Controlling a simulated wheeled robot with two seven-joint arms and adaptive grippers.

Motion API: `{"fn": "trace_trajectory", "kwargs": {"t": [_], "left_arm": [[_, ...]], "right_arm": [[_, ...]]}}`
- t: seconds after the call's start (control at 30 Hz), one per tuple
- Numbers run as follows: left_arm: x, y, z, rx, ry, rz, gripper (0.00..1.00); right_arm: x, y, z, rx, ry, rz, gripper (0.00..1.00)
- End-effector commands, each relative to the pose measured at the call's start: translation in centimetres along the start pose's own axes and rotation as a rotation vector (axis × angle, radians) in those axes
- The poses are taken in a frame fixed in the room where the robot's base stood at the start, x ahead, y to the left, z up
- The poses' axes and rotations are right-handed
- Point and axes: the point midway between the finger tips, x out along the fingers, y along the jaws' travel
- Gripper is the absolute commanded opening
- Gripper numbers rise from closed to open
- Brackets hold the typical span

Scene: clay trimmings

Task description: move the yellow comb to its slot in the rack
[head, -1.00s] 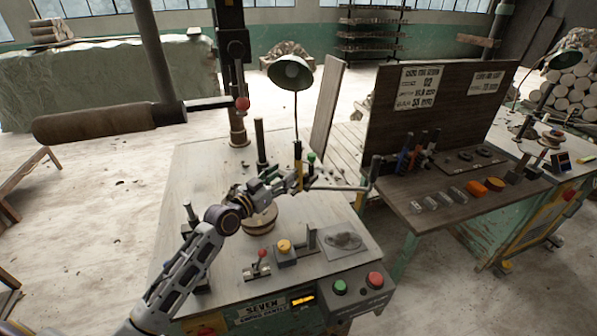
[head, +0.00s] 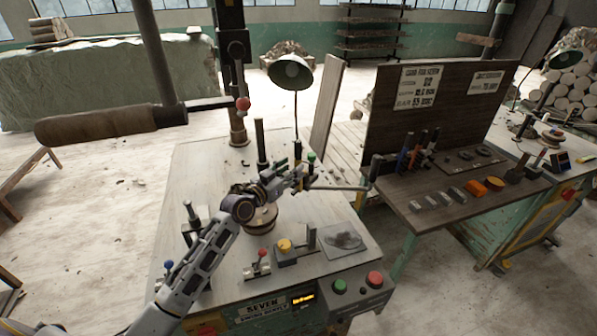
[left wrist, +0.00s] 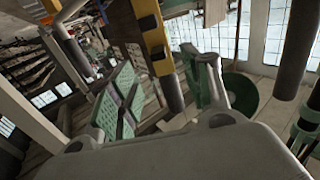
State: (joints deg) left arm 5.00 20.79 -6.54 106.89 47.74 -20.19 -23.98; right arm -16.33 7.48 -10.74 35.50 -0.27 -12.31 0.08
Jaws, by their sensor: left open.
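The yellow comb (left wrist: 153,38) shows in the left wrist view as a yellow bar with dark parts, between my left gripper's green-padded fingers (left wrist: 165,95). The fingers are open, with the pads apart; whether either touches the comb I cannot tell. In the head view my left gripper (head: 290,177) is at the upright tools on the grey bench, partly hiding them. A green-topped tool (head: 311,156) stands just right of it. A row of upright coloured tools (head: 412,155), seemingly in a rack, stands on the dark wooden shelf to the right. My right gripper is not in view.
A green lamp (head: 291,72) and a dark post (head: 261,142) stand behind the gripper. A round wooden piece (head: 262,222), a yellow knob (head: 285,245) and a red-knobbed lever (head: 261,256) are nearer. An orange block (head: 477,188) lies on the right-hand shelf.

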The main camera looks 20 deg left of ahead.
Motion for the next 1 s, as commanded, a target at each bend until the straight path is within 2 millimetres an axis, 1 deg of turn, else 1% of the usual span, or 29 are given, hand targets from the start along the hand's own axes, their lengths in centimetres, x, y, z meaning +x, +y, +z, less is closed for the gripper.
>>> {"fn": "trace_trajectory", "kwargs": {"t": [0.27,0.8,1.0], "left_arm": [[0.6,-0.1,-0.1,-0.001,0.001,0.0,0.48],[4.7,-0.5,0.2,-0.001,0.001,0.0,0.48],[5.2,-0.5,0.2,0.0,0.001,0.0,0.48]], "right_arm": [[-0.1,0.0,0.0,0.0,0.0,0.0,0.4],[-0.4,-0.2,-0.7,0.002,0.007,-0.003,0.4],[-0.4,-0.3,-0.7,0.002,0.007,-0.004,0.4]]}}
